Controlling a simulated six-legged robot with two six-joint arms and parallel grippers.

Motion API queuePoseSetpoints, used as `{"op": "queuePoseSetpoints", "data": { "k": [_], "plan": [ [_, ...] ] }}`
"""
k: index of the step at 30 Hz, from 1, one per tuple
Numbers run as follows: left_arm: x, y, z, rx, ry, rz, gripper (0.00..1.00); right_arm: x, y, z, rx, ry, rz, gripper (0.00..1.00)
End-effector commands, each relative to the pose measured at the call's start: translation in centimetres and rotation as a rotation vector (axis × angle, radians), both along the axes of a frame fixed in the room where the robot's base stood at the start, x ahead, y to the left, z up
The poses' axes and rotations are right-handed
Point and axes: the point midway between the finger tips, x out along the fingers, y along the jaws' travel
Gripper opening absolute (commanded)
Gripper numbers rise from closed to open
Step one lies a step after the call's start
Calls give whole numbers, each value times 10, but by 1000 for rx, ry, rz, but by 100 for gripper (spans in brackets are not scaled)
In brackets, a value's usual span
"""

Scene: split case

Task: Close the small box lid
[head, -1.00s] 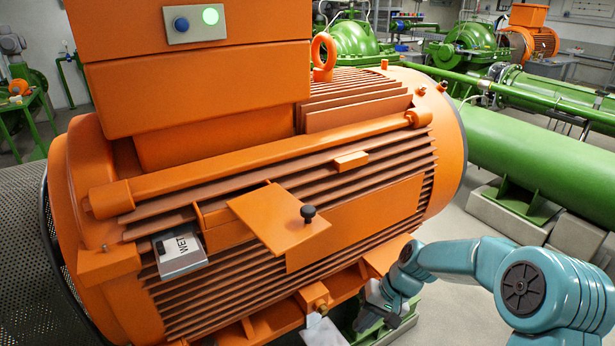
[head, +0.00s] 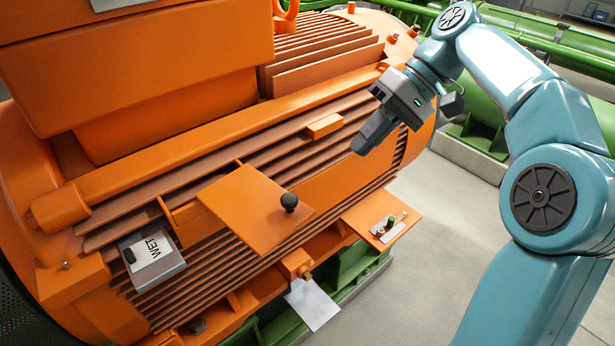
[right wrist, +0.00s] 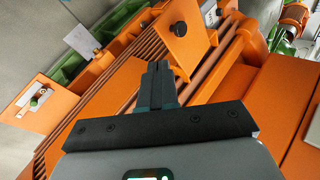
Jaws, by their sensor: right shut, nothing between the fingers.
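The small box lid (head: 245,210) is a flat orange plate with a black knob (head: 289,201). It stands open, sticking out from the side of the big orange motor. In the right wrist view the lid (right wrist: 205,42) and its knob (right wrist: 179,29) show beyond the fingers. My right gripper (head: 362,147) is shut and empty. It is above and to the right of the lid in the head view, apart from it. Its closed fingers also show in the right wrist view (right wrist: 158,72). The box's inside is mostly hidden behind the lid. My left gripper is not in view.
The finned orange motor (head: 215,130) fills the left and middle. A grey case marked WET (head: 155,270) sticks out left of the lid. A small orange shelf (head: 365,222) with small parts and a white tag (head: 313,303) are below right. Clear floor lies at right.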

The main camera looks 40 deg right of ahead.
Motion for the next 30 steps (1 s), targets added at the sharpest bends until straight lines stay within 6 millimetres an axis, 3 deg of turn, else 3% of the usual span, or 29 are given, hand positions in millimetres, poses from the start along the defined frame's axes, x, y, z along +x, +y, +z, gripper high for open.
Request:
{"op": "queuePoseSetpoints", "data": {
  "k": [11,18,30],
  "plan": [
    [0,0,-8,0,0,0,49,12,51,-61,1,2,3,0],
    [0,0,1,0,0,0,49,24,81,-65,0,-1,4,0],
    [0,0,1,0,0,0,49,28,88,-67,-1,0,2,0]
  ]
}}
